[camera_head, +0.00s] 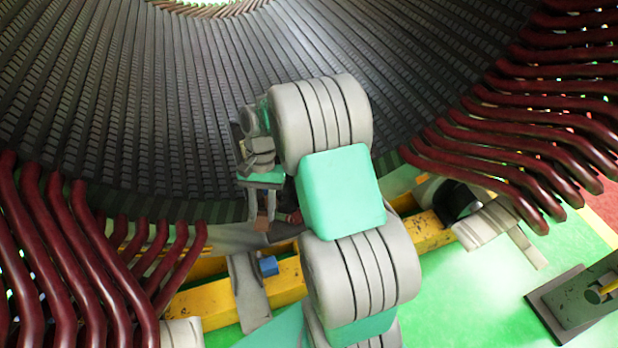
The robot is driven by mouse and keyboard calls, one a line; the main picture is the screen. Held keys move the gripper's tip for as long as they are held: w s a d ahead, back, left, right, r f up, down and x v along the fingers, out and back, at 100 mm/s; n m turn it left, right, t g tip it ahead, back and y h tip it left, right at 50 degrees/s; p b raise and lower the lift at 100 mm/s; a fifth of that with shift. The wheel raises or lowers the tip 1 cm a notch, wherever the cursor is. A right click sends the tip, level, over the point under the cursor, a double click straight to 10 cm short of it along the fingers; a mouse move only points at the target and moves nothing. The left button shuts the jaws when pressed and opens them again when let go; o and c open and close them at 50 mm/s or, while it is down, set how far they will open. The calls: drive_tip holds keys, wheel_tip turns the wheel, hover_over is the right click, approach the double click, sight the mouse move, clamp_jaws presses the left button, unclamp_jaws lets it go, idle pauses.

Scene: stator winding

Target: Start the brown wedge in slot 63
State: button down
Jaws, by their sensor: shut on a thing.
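My gripper (266,212) hangs at the near lower edge of the stator, fingers pointing down. It is shut on a small brown piece, the brown wedge (262,223), seen between the fingertips. The stator (150,110) is a large dark grey bore with many narrow slots running away from me. The gripper and wedge stand in front of the stator's lower rim, near the bottom centre of its curve. I cannot tell which slot is slot 63, nor whether the wedge touches the stator. My arm hides part of the slots behind it.
Dark red coil ends (90,250) stick out at lower left, and more coil ends (510,150) at right. A yellow beam (210,305) with grey brackets and a blue block (268,265) lies below the gripper.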

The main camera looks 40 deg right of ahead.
drive_tip(key=w+d+f+m+t+h+b, duration=0.1)
drive_tip(key=w+d+f+m+t+b, duration=0.15)
drive_tip(key=d+m, duration=0.6)
drive_tip(key=w+d+f+m+t+h+b, duration=0.25)
drive_tip(key=d+m+b, duration=0.2)
drive_tip(key=m, duration=0.75)
drive_tip(key=w+d+f+m+t+h+b, duration=0.1)
drive_tip(key=w+d+f+m+t+b, duration=0.15)
drive_tip(key=d+m, duration=0.6)
drive_tip(key=shift+m, duration=0.9)
drive_tip(key=shift+s+a+f+b, duration=0.1)
drive_tip(key=shift+a+f+b, duration=0.1)
drive_tip(key=shift+f+b, duration=0.5)
drive_tip(key=shift+s+a+f+b, duration=0.1)
drive_tip(key=shift+a+f+b, duration=0.1)
drive_tip(key=shift+f+b, duration=0.45)
drive_tip(key=shift+s+a+f+b, duration=0.1)
drive_tip(key=shift+a+f+b, duration=0.1)
drive_tip(key=shift+f+b, duration=1.05)
drive_tip(key=shift+f, duration=0.3)
drive_tip(key=shift+w+d, duration=0.25)
drive_tip(key=shift+w, duration=0.6)
drive_tip(key=c, duration=1)
unclamp_jaws()
